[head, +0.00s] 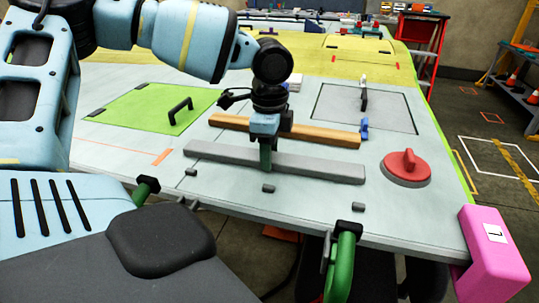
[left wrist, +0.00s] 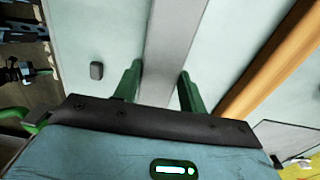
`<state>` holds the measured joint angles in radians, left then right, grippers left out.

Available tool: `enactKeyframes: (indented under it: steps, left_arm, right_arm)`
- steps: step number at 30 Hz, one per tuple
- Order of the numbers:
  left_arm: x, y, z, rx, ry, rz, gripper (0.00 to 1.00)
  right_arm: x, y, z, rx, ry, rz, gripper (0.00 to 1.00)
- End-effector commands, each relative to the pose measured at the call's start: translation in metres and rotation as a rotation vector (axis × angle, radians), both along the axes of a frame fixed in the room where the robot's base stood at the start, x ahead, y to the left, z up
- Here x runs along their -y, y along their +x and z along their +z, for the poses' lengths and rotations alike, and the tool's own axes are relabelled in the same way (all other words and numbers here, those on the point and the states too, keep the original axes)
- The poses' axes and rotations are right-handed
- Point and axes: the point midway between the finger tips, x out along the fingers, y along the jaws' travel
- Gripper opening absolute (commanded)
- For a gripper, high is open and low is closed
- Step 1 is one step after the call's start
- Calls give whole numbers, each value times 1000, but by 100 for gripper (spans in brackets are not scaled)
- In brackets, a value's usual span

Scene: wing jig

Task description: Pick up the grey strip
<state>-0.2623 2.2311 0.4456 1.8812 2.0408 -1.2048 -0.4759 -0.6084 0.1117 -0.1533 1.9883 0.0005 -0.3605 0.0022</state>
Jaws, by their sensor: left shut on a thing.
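The grey strip (head: 315,168) is a long flat bar lying crosswise over the front part of the pale wing panel (head: 110,165). My left gripper (head: 266,160) points down over the strip's middle, shut on it. In the left wrist view, the green fingers of the gripper (left wrist: 160,75) stand on both sides of the grey strip (left wrist: 175,35). I cannot tell whether the strip touches the panel or is slightly above it. My right gripper is not in view.
A wooden strip (head: 335,136) lies just behind the grey one. A red round handle (head: 406,165) sits to the right. Green clamps (head: 342,265) grip the front edge, and a pink block (head: 492,250) is at the right corner. Small grey blocks (head: 268,188) dot the panel.

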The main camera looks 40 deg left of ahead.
Motion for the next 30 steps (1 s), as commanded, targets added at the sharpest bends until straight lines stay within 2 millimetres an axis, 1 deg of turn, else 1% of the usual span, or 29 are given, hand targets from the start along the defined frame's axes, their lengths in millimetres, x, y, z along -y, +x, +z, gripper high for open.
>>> enactKeyframes:
  steps: [5, 8, 11, 14, 21, 24, 27, 30]
  left_arm:
    - [0, 1, 6, 3, 1, 0, 13]
    - [0, 1, 15, 4, 0, 1, 13]
    - [0, 1, 29, 6, 0, 1, 13]
    - [0, 1, 48, 6, 0, 1, 13]
    - [0, 1, 110, 7, 1, 1, 13]
    - [0, 1, 133, 4, 0, 1, 13]
    - [0, 1, 151, 4, -1, 0, 13]
    - [0, 1, 165, 3, 1, 1, 13]
  right_arm:
    - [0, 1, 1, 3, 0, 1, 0]
    - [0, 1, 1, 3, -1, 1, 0]
    - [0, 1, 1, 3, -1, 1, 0]
    - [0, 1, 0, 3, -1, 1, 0]
    - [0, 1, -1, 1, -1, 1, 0]
    - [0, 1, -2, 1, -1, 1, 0]
    - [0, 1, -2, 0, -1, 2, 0]
    - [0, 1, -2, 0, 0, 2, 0]
